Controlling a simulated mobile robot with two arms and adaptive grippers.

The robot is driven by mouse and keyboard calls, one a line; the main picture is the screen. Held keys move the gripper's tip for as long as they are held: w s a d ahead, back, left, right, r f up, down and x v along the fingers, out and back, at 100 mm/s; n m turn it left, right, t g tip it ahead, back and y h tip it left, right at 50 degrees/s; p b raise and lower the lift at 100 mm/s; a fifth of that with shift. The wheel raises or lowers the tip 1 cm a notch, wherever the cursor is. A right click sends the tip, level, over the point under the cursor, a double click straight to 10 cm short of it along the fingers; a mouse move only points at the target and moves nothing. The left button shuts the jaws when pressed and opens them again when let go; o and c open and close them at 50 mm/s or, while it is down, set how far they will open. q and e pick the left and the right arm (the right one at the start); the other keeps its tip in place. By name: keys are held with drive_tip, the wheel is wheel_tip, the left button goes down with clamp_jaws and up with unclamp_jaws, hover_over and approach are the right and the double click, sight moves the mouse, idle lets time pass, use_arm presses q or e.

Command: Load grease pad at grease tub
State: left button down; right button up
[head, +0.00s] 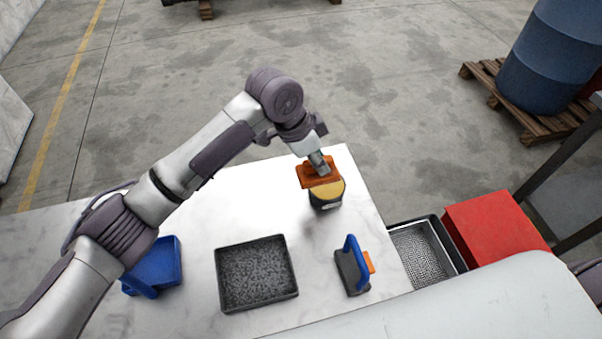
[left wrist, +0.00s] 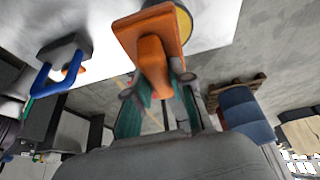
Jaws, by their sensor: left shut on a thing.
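An orange grease pad (head: 309,178) with an upright handle is in my left gripper (head: 319,163). The gripper is shut on its handle. The pad is at the rim of the grease tub (head: 326,203), a dark round tub with yellow grease on top, and covers its far part. I cannot tell whether pad and grease touch. In the left wrist view the orange pad (left wrist: 148,30) sits beyond the fingers (left wrist: 157,88), with part of the yellow-topped tub (left wrist: 184,22) showing behind it. The pad's underside is hidden. My right gripper is not in view.
On the white table (head: 210,225) are a blue tray-like item (head: 158,262), a black tray of grey grit (head: 256,275) and a blue-handled dark block (head: 350,270). A mesh-bottomed bin (head: 420,250) and red box (head: 495,228) stand to the right. A blue barrel (head: 550,60) stands on a pallet.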

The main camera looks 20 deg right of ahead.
sight(329, 155)
use_arm(q)
drive_tip(key=d, duration=0.1)
drive_tip(key=w+d, duration=0.1)
drive_tip(key=shift+w+d, duration=0.25)
drive_tip(key=shift+d, duration=0.05)
drive_tip(key=shift+w+d+f, duration=0.15)
drive_tip(key=shift+d, duration=0.05)
drive_tip(key=shift+w+f, duration=0.1)
drive_tip(key=shift+f, duration=0.05)
drive_tip(key=shift+f+b, duration=0.55)
drive_tip(key=f+b, duration=0.4)
drive_tip(key=b, duration=0.1)
drive_tip(key=shift+s+d+f, duration=0.1)
drive_tip(key=shift+s+f, duration=0.15)
drive_tip(key=shift+w+f, duration=0.25)
drive_tip(key=shift+s+f, duration=0.2)
drive_tip(key=shift+f, duration=0.05)
drive_tip(key=shift+s, duration=0.1)
idle(0.5)
drive_tip(key=shift+f, duration=0.25)
idle(1.2)
